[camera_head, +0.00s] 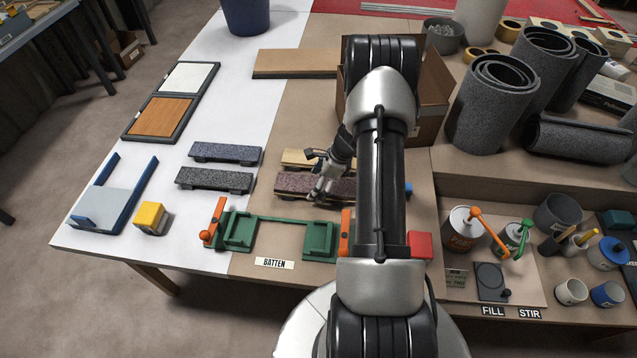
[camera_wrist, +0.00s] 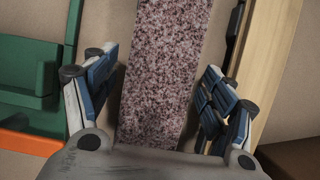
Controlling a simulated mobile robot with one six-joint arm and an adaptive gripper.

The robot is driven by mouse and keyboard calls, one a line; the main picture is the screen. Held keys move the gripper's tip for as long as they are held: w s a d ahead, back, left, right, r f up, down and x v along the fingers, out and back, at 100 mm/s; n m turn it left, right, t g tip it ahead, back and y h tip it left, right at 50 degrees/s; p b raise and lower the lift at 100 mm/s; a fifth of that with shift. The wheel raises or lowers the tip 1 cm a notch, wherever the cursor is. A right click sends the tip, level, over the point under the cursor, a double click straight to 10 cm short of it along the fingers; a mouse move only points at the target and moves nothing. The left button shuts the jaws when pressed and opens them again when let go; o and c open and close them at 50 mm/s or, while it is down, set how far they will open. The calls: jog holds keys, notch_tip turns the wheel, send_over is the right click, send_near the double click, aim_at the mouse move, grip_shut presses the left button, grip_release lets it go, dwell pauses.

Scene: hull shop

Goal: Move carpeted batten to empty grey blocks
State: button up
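A batten with maroon speckled carpet (camera_head: 290,184) lies on the brown part of the bench, just behind the green fixture. In the wrist view the batten (camera_wrist: 165,70) runs lengthwise between my fingers. My gripper (camera_head: 322,180) is open, with one finger along each side of the batten; it also shows in the wrist view (camera_wrist: 158,105). I cannot tell whether the fingers touch the carpet. Two battens with dark grey speckled carpet, a rear one (camera_head: 226,152) and a front one (camera_head: 214,179), rest on small grey blocks to the left. I cannot make out empty grey blocks.
A green fixture (camera_head: 280,222) with orange clamps and a BATTEN label stands in front. A plain wooden strip (camera_head: 298,158) lies close behind the maroon batten, and a cardboard box (camera_head: 432,95) stands behind. White bench top (camera_head: 180,238) is clear around the grey battens.

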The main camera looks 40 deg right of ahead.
dwell(0.3)
jog(key=p+v, duration=0.4)
jog(key=v, duration=0.8)
jog(key=a+r+n+h, duration=0.1)
jog(key=a+r+n, duration=1.2)
jog(key=a+r, duration=0.75)
jog(key=s+a+r+n+h, duration=0.1)
jog(key=s+a+r+n, duration=0.3)
jog(key=s+n, duration=0.3)
jog(key=s+a+r+n+t+h, duration=0.1)
jog(key=s+a+r+n, duration=0.4)
jog(key=s, duration=0.5)
jog(key=a+n, duration=0.2)
jog(key=shift+s+a+r+n, duration=0.2)
jog(key=shift+r+n, duration=0.05)
jog(key=shift+n, duration=0.15)
